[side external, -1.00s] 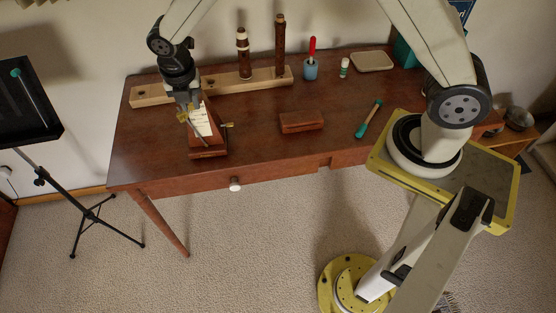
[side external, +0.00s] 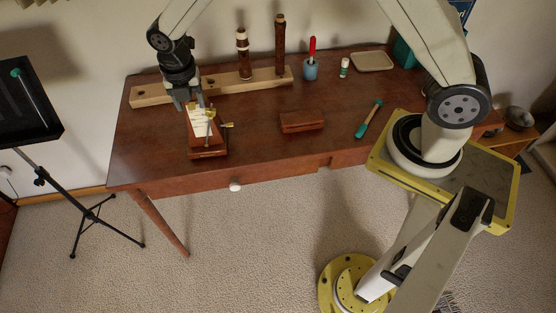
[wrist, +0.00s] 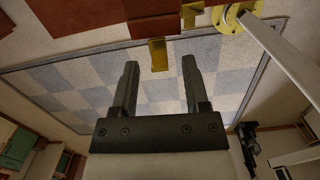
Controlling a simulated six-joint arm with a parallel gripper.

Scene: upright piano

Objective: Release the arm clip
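A wooden block stand (side external: 208,154) sits on the desk at the left, with a white printed sheet (side external: 196,119) on its sloped face. A thin metal arm (side external: 209,130) with a brass tab (side external: 211,113) at its upper end stands over the sheet's right side. Another brass piece (side external: 228,125) juts from the stand's right edge. My gripper (side external: 189,103) is just above the sheet's upper end, left of the brass tab. In the wrist view my gripper (wrist: 159,62) is open, with a brass tab (wrist: 158,54) beyond the gap between its fingers, and a pale metal bar (wrist: 285,52) runs at right. Contact is not visible.
Behind the stand lies a wooden rack (side external: 150,96) with two dark upright pieces. The desk is clear between stand and box.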

